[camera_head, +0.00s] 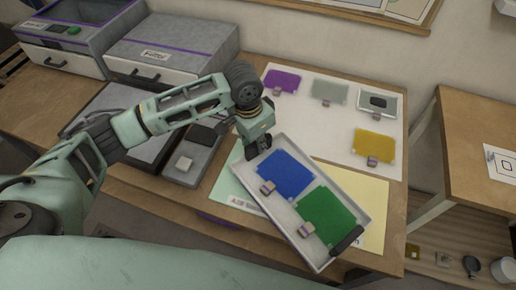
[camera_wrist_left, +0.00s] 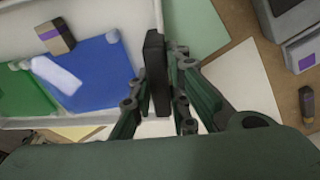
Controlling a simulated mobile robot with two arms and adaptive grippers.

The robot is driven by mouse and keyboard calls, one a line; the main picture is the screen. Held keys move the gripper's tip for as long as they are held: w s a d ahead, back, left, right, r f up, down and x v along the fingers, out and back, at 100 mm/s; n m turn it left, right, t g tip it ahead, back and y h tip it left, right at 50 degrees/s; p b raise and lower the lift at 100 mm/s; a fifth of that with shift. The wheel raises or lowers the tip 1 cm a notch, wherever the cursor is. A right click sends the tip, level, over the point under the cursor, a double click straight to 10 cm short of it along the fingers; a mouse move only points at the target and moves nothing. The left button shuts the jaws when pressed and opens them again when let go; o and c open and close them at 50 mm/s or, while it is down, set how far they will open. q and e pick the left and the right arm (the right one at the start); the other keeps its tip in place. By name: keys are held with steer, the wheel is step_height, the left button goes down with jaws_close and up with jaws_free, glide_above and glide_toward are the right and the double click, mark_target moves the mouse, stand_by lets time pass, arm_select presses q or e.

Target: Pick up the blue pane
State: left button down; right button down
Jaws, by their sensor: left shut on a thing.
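The blue pane (camera_head: 286,173) lies flat in a white tray (camera_head: 318,172), beside a green pane (camera_head: 326,214). A small clip-like block (camera_head: 267,187) sits at the blue pane's edge. My left gripper (camera_head: 258,148) is at the tray's far left end, just outside the blue pane. In the left wrist view its fingers (camera_wrist_left: 158,88) are shut on the tray's black handle (camera_wrist_left: 156,60); the blue pane (camera_wrist_left: 105,72) lies left of it, apart from the fingers. A second black handle (camera_head: 347,240) is at the tray's near right end. My right gripper is not in view.
A white board (camera_head: 325,118) behind the tray holds purple (camera_head: 282,80), grey (camera_head: 330,91) and yellow (camera_head: 375,145) panes. Coloured sheets lie under the tray. A grey dish (camera_head: 190,165) and machines (camera_head: 172,50) stand left. A side table (camera_head: 475,110) stands right.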

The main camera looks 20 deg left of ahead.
arm_select(q)
steer(key=shift+f+p, duration=0.45)
steer(key=shift+f, duration=1.5)
steer(key=c, duration=2.2)
jaws_free()
steer(key=shift+f, duration=0.15)
steer(key=o, duration=0.5)
